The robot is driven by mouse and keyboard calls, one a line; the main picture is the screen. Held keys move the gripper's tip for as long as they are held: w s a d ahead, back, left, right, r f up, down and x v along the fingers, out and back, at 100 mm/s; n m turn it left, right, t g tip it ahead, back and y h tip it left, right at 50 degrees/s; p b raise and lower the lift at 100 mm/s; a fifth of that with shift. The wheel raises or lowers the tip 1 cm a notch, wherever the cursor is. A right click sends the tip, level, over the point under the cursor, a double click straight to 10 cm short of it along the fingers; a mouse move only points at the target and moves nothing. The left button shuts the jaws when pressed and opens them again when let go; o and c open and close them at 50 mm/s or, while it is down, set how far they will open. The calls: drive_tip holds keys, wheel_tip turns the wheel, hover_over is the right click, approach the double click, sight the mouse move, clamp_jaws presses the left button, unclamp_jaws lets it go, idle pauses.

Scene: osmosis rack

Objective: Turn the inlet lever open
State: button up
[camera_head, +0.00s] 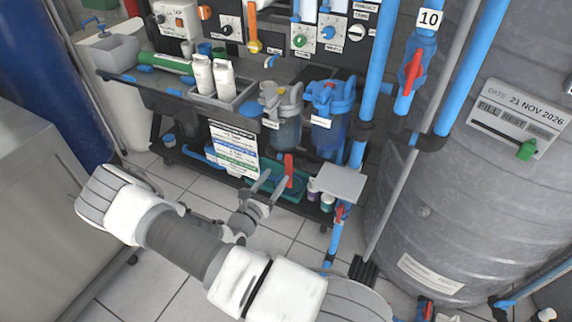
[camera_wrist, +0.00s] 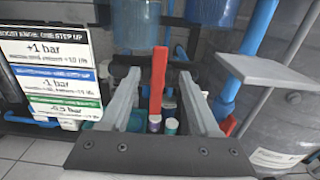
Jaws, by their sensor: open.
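A red upright lever (camera_head: 289,168) stands low at the front of the rack, below the filter housings. I take it as the inlet lever, though no label on it can be read. My gripper (camera_head: 274,179) is open and points at it from the front. In the wrist view, the red lever (camera_wrist: 158,82) stands upright between the two grey fingers of my gripper (camera_wrist: 160,76), with a gap on each side. Contact with it cannot be seen. The lever's lower end and pivot are not clearly visible.
A grey flat plate (camera_head: 341,181) juts out right of the lever. Another red lever (camera_head: 412,72) sits on the blue pipe marked 10. A label sheet (camera_head: 234,150) hangs to the left. A large grey tank (camera_head: 470,190) stands at the right. Tiled floor lies in front.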

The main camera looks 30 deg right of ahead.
sight(288, 160)
drive_tip(key=b+x, duration=0.1)
drive_tip(key=x, duration=0.7)
clamp_jaws()
idle(1.3)
